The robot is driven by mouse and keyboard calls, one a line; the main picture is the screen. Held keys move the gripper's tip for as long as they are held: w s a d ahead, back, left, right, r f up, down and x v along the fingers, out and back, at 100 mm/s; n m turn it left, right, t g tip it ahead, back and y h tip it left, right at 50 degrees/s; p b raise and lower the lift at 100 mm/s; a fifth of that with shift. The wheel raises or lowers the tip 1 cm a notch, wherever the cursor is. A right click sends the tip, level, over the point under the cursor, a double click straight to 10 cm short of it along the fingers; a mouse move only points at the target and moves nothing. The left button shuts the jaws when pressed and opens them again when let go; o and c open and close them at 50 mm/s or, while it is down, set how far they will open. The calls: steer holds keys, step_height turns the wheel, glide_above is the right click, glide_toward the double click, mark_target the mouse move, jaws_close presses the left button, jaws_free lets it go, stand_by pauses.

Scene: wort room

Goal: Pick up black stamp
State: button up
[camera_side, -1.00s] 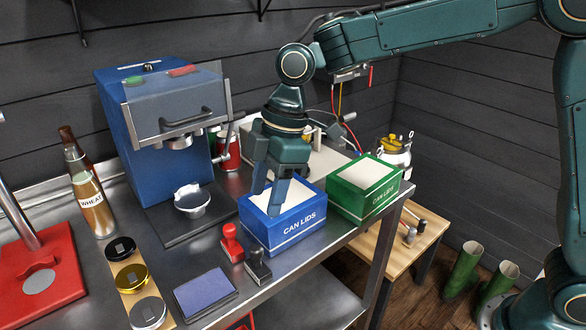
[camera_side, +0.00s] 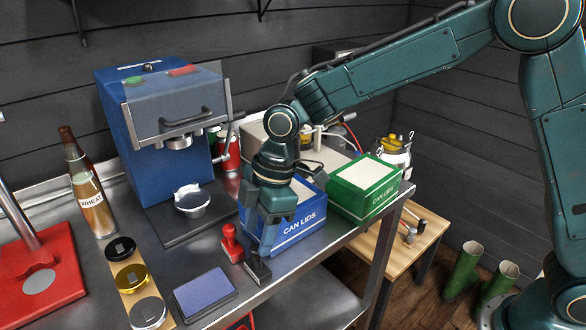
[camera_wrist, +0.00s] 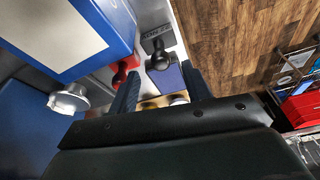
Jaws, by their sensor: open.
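The black stamp (camera_side: 258,267) stands on the steel bench near its front edge, just right of the red stamp. It also shows in the wrist view (camera_wrist: 159,58), ahead of and roughly between my finger tips. My gripper (camera_side: 258,240) is open and empty, pointing down in front of the blue can lids box, slightly above and behind the black stamp. In the wrist view my gripper's two fingers (camera_wrist: 160,85) stand apart. The side view shows the stamp's upper part close to the fingers; whether they touch it I cannot tell.
The red stamp (camera_side: 231,242) stands close on the left. The blue box (camera_side: 300,225) is right behind my gripper, with a green box (camera_side: 365,190) beyond. A purple ink pad (camera_side: 205,294) and several lids on a wooden strip (camera_side: 127,302) lie to the left.

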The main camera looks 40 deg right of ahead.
mark_target(256, 247)
steer(key=shift+x, duration=2.15)
steer(key=shift+s+d, duration=0.1)
steer(key=c, duration=1)
steer(key=shift+r, duration=0.1)
steer(key=shift+c, duration=0.2)
step_height(256, 247, up, 20)
